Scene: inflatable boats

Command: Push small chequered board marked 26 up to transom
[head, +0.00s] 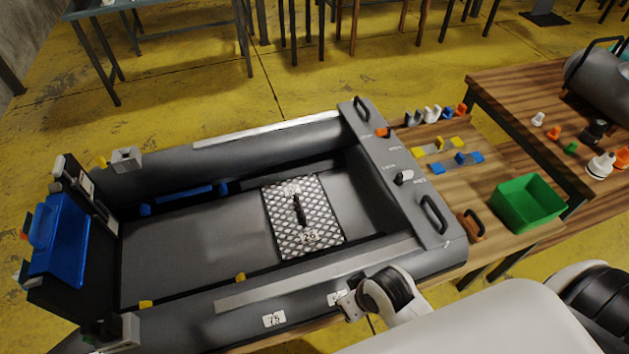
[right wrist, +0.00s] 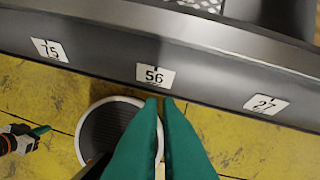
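The chequered board marked 26 (head: 318,205) lies flat on the grey boat floor, right of the middle, with a dark handle on top. A corner of chequered plate also shows in the right wrist view (right wrist: 207,4). The dark upright transom (head: 72,298) stands at the boat's left end, with bare floor between it and the board. My right gripper (head: 348,304) is outside the near tube, beside its labels; in the right wrist view its green fingers (right wrist: 160,100) are together and empty below label 56. What looks like my left gripper (right wrist: 38,131) shows at the left edge, fingers unclear.
A blue box (head: 60,240) hangs at the transom. A blue bar (head: 185,194) lies along the far tube. The near tube (head: 310,285) stands between my right gripper and the board. A green bin (head: 528,203) and small parts sit on the wooden bench at right.

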